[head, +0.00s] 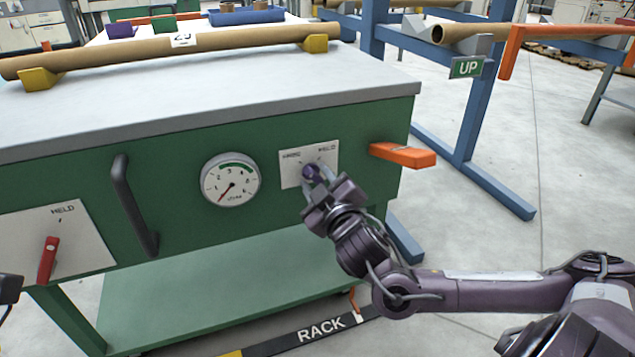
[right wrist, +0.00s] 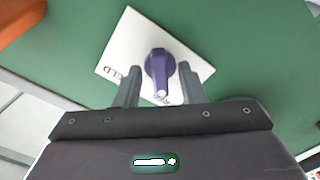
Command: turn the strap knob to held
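A purple knob (head: 312,172) sits on a white plate (head: 291,176) on the green bench front. The plate has HELD at its upper right and a hard-to-read word at upper left. My right gripper (head: 317,190) is at this knob. In the right wrist view, the purple knob (right wrist: 160,68) stands between the two open fingers of my right gripper (right wrist: 159,82), with gaps on both sides. Its white-tipped pointer leans toward the label opposite HELD. A red lever (head: 47,260) is on another plate marked HELD at far left. My left gripper's fingers are not visible.
A round gauge (head: 231,179) and a dark bar handle (head: 134,205) are left of the knob. An orange block (head: 403,155) sticks out to its right. A long cardboard tube (head: 130,52) lies on the bench top. A blue frame (head: 470,115) stands behind right.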

